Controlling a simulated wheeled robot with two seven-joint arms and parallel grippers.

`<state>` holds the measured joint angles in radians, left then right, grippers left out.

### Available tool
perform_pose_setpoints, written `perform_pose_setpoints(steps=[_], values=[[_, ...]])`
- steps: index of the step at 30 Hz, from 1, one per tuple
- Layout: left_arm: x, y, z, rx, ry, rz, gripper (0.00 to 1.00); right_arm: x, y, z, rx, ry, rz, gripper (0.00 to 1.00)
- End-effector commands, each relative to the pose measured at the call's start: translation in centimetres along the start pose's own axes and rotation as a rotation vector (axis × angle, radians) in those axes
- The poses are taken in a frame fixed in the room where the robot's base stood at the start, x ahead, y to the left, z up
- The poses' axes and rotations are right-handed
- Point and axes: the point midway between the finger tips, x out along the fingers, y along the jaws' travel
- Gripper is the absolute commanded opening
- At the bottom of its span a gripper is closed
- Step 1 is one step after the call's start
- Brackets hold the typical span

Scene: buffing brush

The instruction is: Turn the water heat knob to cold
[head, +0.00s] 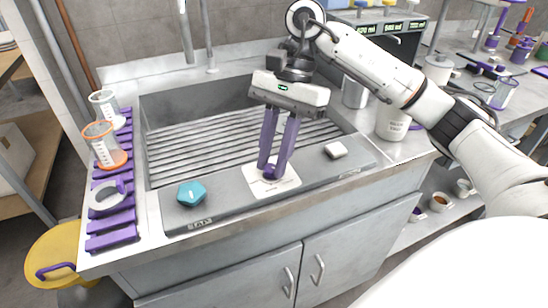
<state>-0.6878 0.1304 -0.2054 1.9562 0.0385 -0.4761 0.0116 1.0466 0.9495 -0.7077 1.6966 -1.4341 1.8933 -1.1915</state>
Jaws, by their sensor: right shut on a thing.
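A purple knob (268,173) stands on a square white plate (258,184) in the middle of the sink's grey front panel. My right gripper (273,168) points down with its two purple fingers shut on this knob; the fingertips hide much of it. A blue faceted knob (191,193) sits on the same panel to the left, above a small label (200,223) too small to read. My left gripper is not in view.
A metal sink (215,145) with a ribbed bottom lies behind the panel. A purple rack (109,220) with clear cups (103,142) stands at the left.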

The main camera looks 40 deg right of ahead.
Motion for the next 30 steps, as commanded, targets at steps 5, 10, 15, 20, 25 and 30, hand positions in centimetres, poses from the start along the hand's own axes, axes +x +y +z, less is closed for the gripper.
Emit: perform_pose_setpoints(steps=[5,10,15,20,25,30], values=[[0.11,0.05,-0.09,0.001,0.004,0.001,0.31,-0.08,-0.13,0.02,-0.065,0.0,0.024,0.0],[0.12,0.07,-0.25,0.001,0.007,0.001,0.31,-0.12,-0.16,0.03,-0.097,0.0,0.036,0.0],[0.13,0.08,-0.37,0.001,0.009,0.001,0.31,-0.13,-0.15,0.02,-0.107,0.001,0.04,0.0],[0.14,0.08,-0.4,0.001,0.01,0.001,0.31,-0.13,-0.15,0.02,-0.107,0.001,0.04,0.0],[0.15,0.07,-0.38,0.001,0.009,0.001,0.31,-0.13,-0.15,0.02,-0.107,0.001,0.04,0.28],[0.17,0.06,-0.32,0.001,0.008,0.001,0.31,-0.08,-0.13,0.01,-0.106,0.001,0.041,0.4]])
